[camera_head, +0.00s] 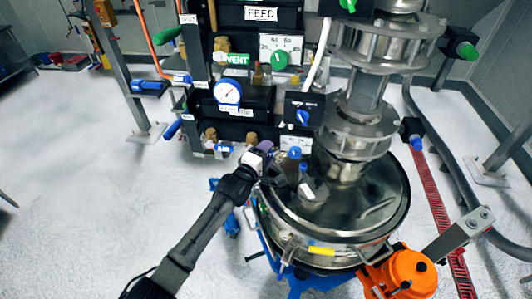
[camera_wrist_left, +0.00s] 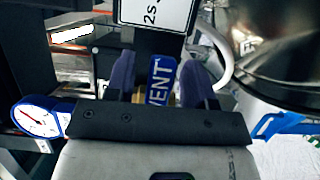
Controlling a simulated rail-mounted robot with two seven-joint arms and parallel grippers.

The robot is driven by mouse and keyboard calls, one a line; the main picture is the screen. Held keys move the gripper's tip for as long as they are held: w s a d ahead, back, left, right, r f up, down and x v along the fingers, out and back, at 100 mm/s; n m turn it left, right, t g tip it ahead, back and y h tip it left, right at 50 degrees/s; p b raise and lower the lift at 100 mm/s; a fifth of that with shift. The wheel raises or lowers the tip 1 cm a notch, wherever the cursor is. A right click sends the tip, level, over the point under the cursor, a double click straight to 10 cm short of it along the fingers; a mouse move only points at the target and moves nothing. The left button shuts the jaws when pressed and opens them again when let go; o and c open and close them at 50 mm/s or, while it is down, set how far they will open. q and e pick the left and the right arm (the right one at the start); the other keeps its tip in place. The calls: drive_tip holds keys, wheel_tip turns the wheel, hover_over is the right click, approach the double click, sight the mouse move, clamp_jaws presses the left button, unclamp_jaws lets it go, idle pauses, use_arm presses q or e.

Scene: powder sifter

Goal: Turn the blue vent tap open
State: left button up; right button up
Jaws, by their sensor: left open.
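The blue vent tap handle (camera_wrist_left: 160,82), lettered VENT, stands between the two purple fingers of my left gripper in the left wrist view. A brass-coloured part shows low beside it. My left gripper (camera_wrist_left: 155,78) is open, with a finger on each side of the handle; I cannot tell whether either finger touches it. In the head view my left gripper (camera_head: 264,151) is at the lower right of the black valve panel, beside the steel sifter, and the vent tap is not clearly visible there. My right gripper is not in view.
The steel sifter lid (camera_head: 350,205) is close on the right, with blue-capped fittings (camera_head: 294,153) near my gripper. A pressure gauge (camera_head: 228,92) and a blue AIR tap (camera_head: 223,148) are on the panel. An orange motor (camera_head: 405,272) is lower right.

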use_arm(q)
clamp_jaws()
idle(0.4)
drive_tip(key=shift+r+n+b, duration=0.1)
drive_tip(key=shift+n+b, duration=0.4)
drive_tip(key=shift+b, duration=0.05)
drive_tip(key=n+b, duration=0.1)
drive_tip(key=r+n+t+b, duration=0.1)
drive_tip(key=n, duration=0.1)
drive_tip(key=shift+a+r, duration=0.1)
drive_tip(key=shift+a, duration=0.05)
drive_tip(key=shift+a+r+n+t+b, duration=0.1)
drive_tip(key=shift+r+n+t+b, duration=0.25)
drive_tip(key=shift+n, duration=0.25)
drive_tip(key=shift+a+r+n+t+b, duration=0.1)
drive_tip(key=shift+r+n+t+b, duration=0.1)
drive_tip(key=shift+n+t+b, duration=0.3)
drive_tip(key=shift+a+r+n, duration=0.1)
drive_tip(key=shift+r+n, duration=0.1)
drive_tip(key=shift+n, duration=0.3)
